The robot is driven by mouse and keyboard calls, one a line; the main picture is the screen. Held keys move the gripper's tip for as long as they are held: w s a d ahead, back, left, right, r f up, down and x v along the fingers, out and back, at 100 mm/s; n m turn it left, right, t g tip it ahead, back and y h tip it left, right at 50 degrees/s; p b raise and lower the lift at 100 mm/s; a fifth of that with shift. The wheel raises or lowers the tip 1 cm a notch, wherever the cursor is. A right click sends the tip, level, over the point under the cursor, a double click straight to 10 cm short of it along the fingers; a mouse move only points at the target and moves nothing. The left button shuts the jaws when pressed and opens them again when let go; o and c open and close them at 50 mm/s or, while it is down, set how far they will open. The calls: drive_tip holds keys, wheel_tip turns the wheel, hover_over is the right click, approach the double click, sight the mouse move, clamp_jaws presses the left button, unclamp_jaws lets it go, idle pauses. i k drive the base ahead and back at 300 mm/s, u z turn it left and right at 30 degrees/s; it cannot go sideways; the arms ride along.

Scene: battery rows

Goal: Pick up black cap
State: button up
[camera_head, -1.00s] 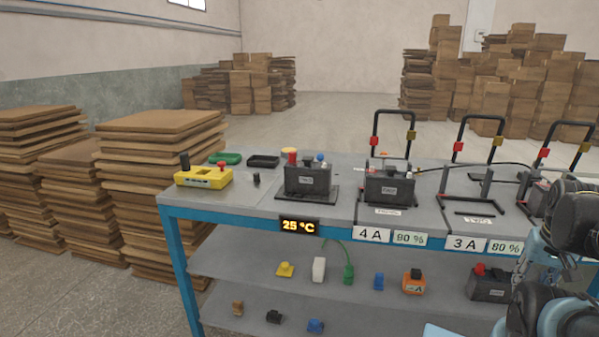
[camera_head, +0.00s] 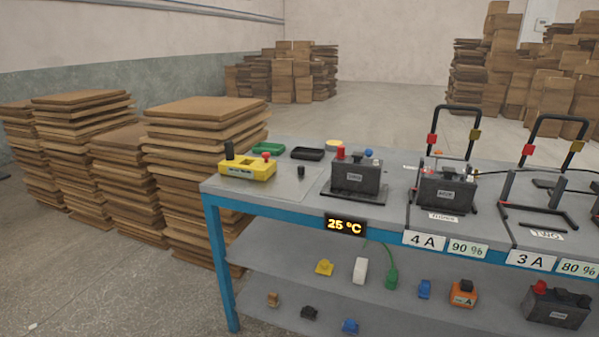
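A small black cap-like piece (camera_head: 301,171) stands alone on the bench top, between a yellow device (camera_head: 247,168) and a dark battery (camera_head: 356,179). It is small in the picture, so its exact shape is hard to tell. Another small black piece (camera_head: 309,313) lies on the shelf below, between a brown piece (camera_head: 273,299) and a blue piece (camera_head: 350,326). I cannot tell for certain which one is the black cap. My gripper is not in view.
The bench (camera_head: 216,186) has a blue frame. A black tray (camera_head: 307,153) and a green tray (camera_head: 268,148) lie behind the small black piece. Another battery (camera_head: 448,193) sits in a rack to the right. Board stacks (camera_head: 207,140) stand left of the bench. Floor is clear at front left.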

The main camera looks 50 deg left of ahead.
sight(301, 167)
drive_tip(key=u, duration=0.05)
drive_tip(key=k, duration=1.25)
drive_tip(key=u, duration=1.15)
drive_tip(key=i, duration=1)
drive_tip(key=z, duration=0.05)
